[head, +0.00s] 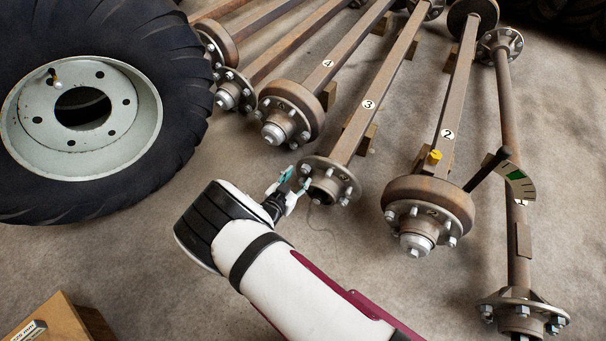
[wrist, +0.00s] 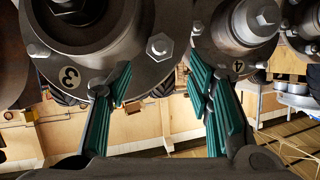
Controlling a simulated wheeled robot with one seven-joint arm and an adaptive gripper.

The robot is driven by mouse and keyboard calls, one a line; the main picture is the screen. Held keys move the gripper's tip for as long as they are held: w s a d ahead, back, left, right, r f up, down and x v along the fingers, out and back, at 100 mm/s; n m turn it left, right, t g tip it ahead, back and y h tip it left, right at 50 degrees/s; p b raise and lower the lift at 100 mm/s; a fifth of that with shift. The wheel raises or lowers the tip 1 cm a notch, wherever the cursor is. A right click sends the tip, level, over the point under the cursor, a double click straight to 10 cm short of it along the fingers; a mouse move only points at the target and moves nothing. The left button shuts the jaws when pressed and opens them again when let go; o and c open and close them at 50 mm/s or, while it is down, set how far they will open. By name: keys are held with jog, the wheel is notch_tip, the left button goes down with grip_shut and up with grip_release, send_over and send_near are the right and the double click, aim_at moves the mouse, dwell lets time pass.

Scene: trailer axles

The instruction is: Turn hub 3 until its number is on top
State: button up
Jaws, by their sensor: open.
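Hub 3 (head: 325,183) is a grey studded flange on the front end of the axle labelled 3 (head: 368,104). In the wrist view, hub 3 (wrist: 95,45) fills the upper left, and its number label (wrist: 69,77) lies at the lower left of its face. In the head view this label (head: 345,178) sits on the upper right of the face. My gripper (head: 287,185) is open at the left side of hub 3. In the wrist view, its teal fingers (wrist: 158,88) straddle a stud (wrist: 160,47), the left finger over the flange edge. Contact cannot be told.
Hub 4 (wrist: 243,30) stands close beside the right finger. Hub 2 (head: 428,205) has a drum and lies right of hub 3. A large tyre (head: 190,110) lies at left. A gauge with a green mark (head: 515,175) stands at right. Bare floor lies in front.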

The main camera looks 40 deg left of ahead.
aim_at(305, 170)
jog(key=shift+b+x, duration=0.85)
jog(key=shift+x, duration=1.8)
grip_shut()
